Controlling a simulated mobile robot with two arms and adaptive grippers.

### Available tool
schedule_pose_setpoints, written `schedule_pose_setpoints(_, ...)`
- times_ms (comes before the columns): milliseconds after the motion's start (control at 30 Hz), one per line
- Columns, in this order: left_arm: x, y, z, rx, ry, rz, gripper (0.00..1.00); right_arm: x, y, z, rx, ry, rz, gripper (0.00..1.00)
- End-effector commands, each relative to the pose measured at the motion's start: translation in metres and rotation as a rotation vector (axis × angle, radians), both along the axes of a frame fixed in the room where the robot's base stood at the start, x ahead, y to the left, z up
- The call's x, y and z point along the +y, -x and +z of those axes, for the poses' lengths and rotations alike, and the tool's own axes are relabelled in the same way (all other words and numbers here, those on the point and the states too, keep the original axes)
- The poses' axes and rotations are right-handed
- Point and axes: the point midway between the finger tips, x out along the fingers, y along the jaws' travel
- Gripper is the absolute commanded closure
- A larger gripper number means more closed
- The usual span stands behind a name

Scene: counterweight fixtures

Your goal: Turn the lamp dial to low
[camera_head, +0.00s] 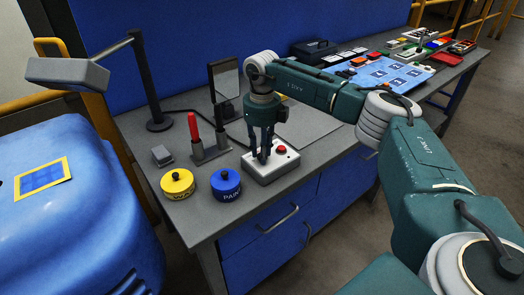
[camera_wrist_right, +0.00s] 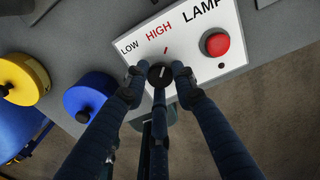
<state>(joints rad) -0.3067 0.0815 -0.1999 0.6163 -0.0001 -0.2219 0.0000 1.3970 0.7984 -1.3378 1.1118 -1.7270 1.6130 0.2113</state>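The lamp box is a white panel (camera_head: 271,172) on the bench with a black dial and a red button (camera_head: 281,150). In the right wrist view the panel (camera_wrist_right: 188,40) reads LOW, HIGH and LAMP. The dial (camera_wrist_right: 161,74) carries a white pointer line, directed towards the red mark by HIGH. My right gripper (camera_wrist_right: 159,75) reaches down over the dial, with a fingertip close against each side of it. In the head view this gripper (camera_head: 262,155) hides the dial. My left gripper is not in view.
A yellow pot (camera_head: 177,184) and a blue pot (camera_head: 226,185) stand left of the box. A holder with a red-handled tool (camera_head: 194,130) is behind them. A black post lamp (camera_head: 152,85) stands farther left. A blue mat (camera_head: 385,74) with small items lies at the far right.

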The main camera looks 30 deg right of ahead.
Motion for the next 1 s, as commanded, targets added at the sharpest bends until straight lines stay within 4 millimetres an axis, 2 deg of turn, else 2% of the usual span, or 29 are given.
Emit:
schedule_pose_setpoints(67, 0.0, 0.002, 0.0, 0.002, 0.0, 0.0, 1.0, 0.0, 0.0, 0.0, 0.001, 0.0, 0.0, 1.0)
schedule_pose_setpoints(467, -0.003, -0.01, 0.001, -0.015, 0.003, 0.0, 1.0, 0.0, 0.0, 0.001, 0.0, 0.0, 0.072, 1.0)
schedule_pose_setpoints(1000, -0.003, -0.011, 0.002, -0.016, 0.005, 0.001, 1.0, 0.0, -0.001, 0.002, -0.003, 0.001, 0.526, 1.0)
